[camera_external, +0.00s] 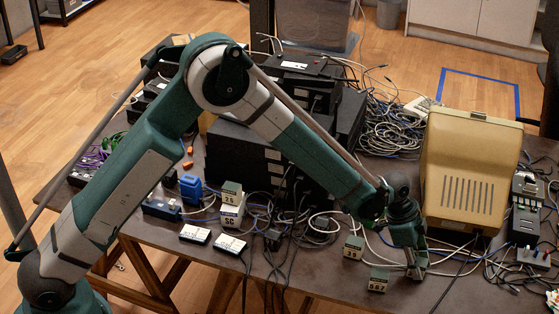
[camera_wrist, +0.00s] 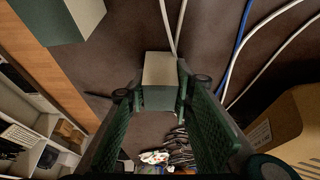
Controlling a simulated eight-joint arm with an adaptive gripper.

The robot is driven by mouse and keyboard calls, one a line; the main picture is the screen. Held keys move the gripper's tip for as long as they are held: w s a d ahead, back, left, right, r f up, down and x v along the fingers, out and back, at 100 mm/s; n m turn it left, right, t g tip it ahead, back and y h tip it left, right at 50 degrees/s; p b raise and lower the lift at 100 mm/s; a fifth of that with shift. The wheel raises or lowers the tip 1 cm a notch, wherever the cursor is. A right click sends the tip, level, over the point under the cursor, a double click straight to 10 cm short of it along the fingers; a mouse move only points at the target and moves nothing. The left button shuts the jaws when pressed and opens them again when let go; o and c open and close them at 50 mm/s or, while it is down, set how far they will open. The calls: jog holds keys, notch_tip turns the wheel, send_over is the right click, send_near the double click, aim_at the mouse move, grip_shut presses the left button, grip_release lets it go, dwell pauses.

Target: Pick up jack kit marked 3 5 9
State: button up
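A small green-and-cream jack kit box (camera_external: 353,247) stands near the table's front right; its label is partly legible and seems to end in 59. A similar box (camera_external: 378,280) that seems marked 587 stands closer to the front edge. My gripper (camera_external: 415,270) points down just right of both boxes. In the wrist view my gripper (camera_wrist: 160,95) is open, its two fingers well apart. A box (camera_wrist: 160,73), probably the one ending in 59, shows between the fingertips; I see no contact. The other box (camera_wrist: 62,18) shows at upper left. Markings are not visible there.
A box marked 26 (camera_external: 231,192) sits on a box marked SC (camera_external: 230,214) further left. A cream case (camera_external: 466,170) stands behind my gripper, and shows at right in the wrist view (camera_wrist: 290,130). Loose cables (camera_external: 325,225) lie around. The table's front edge is close.

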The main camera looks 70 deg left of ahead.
aim_at(425, 266)
jog(key=shift+r, duration=0.1)
jog(key=shift+r+p, duration=0.5)
jog(key=shift+r, duration=4.45)
